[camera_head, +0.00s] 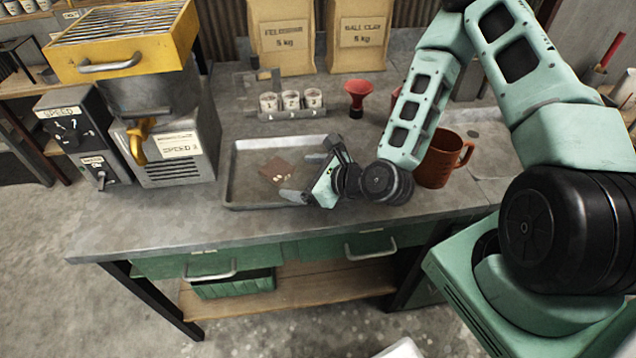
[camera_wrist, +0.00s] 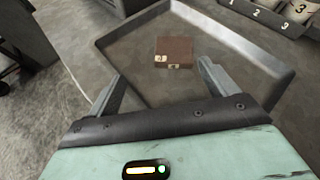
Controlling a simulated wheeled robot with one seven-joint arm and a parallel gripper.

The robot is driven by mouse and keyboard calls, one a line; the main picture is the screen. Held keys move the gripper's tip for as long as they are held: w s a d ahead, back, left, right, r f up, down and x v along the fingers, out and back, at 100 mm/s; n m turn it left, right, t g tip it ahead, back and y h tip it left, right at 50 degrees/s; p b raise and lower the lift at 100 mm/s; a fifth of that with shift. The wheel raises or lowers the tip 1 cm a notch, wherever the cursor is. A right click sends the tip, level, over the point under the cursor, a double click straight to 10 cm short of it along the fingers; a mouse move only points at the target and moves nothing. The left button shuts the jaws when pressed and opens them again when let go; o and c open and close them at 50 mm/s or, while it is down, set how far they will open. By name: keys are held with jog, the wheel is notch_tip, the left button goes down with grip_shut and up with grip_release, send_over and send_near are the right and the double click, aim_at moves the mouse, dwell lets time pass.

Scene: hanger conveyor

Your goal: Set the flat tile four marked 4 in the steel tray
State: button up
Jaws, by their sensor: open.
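The steel tray (camera_head: 243,158) lies on the grey bench, left of centre in the head view; its floor and rim also show in the wrist view (camera_wrist: 250,60). A flat brown tile (camera_head: 275,170) lies in the tray, with pale marks on its near side. In the wrist view the tile (camera_wrist: 175,47) looks like a small brown block with pale patches; I cannot read a number on it. My gripper (camera_head: 310,172) is over the right part of the tray. In the wrist view its fingers (camera_wrist: 160,80) are wide apart, with the tile beyond them, untouched.
A rack with cups (camera_head: 290,103) marked 1, 2 and 3 stands behind the tray. A red funnel (camera_head: 358,95) is right of it, and a brown jug (camera_head: 437,160) stands at the right. A grey machine (camera_head: 175,150) stands at the left. Two paper bags (camera_head: 283,38) stand at the back.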

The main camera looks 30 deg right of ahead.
jog(key=s+a+n+g, duration=0.1)
jog(key=n, duration=0.3)
jog(key=s+a+r+n+g, duration=0.1)
jog(key=a+n+g, duration=0.1)
jog(key=n, duration=0.2)
jog(key=s+a+n+g, duration=0.1)
jog(key=n+g, duration=0.1)
jog(key=n, duration=0.1)
jog(key=shift+s+a+r+n, duration=0.15)
jog(key=shift+a+r+n, duration=0.15)
jog(key=shift+a+n, duration=0.1)
jog(key=s+a+r+n+g+h, duration=0.1)
jog(key=s+r+n+g+h, duration=0.4)
jog(key=s+r+n, duration=1.2)
jog(key=s+n+g, duration=0.1)
jog(key=s+n, duration=0.1)
jog(key=n, duration=0.5)
jog(key=shift+s+a+h, duration=0.2)
jog(key=shift+s+h, duration=0.05)
jog(key=shift+h, duration=0.05)
